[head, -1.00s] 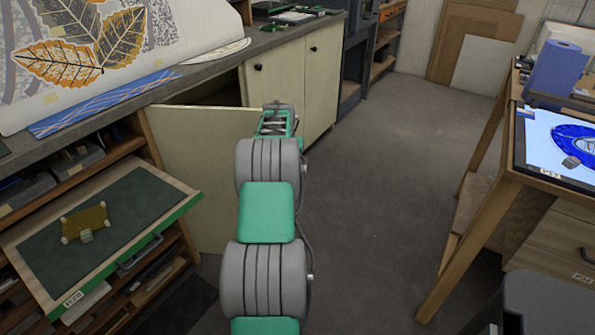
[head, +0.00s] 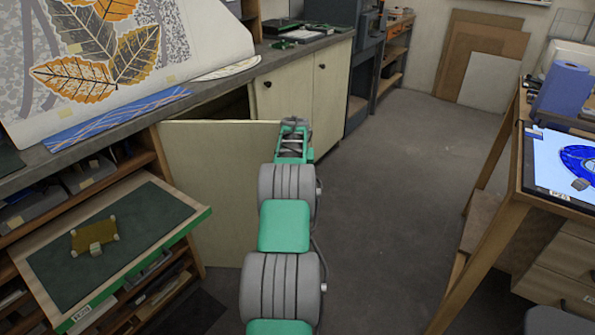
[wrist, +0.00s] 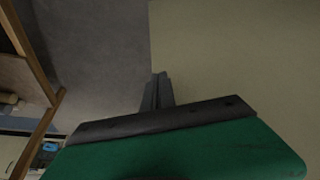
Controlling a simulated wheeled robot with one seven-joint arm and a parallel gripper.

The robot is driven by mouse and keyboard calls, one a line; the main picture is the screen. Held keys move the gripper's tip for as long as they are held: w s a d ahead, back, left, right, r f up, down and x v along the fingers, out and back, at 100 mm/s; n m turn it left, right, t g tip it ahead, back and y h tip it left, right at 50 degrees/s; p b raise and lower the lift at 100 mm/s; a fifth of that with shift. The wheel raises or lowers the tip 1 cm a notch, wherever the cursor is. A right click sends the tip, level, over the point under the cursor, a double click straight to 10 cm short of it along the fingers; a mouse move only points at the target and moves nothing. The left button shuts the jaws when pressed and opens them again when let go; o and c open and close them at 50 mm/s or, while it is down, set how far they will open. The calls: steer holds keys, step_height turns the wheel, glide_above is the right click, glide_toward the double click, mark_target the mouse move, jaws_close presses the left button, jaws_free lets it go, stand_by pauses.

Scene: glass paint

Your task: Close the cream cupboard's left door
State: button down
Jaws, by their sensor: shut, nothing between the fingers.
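The cream cupboard (head: 330,95) stands under the grey worktop. Its left door (head: 220,190) is swung wide open into the aisle, with a dark gap behind its top edge. The door also shows as a plain cream panel in the wrist view (wrist: 240,60). My gripper is at the door's free edge, mostly hidden behind my arm in the head view. In the wrist view my gripper (wrist: 158,90) is shut and empty, its fingers overlapping the door's edge in the picture. I cannot tell whether they touch it. The cupboard's other front with dark knobs is closed.
A pulled-out tray with a green mat (head: 150,225) juts from the shelving left of the door. A wooden table (head: 490,200) with a lit panel stands at right. The grey floor (head: 400,170) between is clear.

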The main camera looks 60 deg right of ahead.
steer(key=s+a+r+b, duration=0.1)
steer(key=s+a+r, duration=0.4)
steer(key=r, duration=0.4)
steer(key=a+f+g+y+b, duration=0.1)
steer(key=a+f+b, duration=0.2)
steer(key=a+f, duration=0.45)
steer(key=a+f+y+b, duration=0.1)
steer(key=a+f+b, duration=0.3)
steer(key=f, duration=0.7)
steer(key=s+a+f+h, duration=0.1)
steer(key=s+f+h, duration=0.35)
steer(key=f, duration=0.95)
steer(key=w+d+r+t+h, duration=0.25)
steer(key=r+t+h, duration=0.2)
steer(key=r, duration=0.45)
steer(key=w+d+r+t+h, duration=0.25)
steer(key=r+h, duration=0.25)
steer(key=r, duration=0.3)
steer(key=b+x, duration=0.1)
steer(key=x, duration=1.3)
steer(key=shift+w+a, duration=0.2)
steer(key=shift+w, duration=0.05)
steer(key=shift+t, duration=0.4)
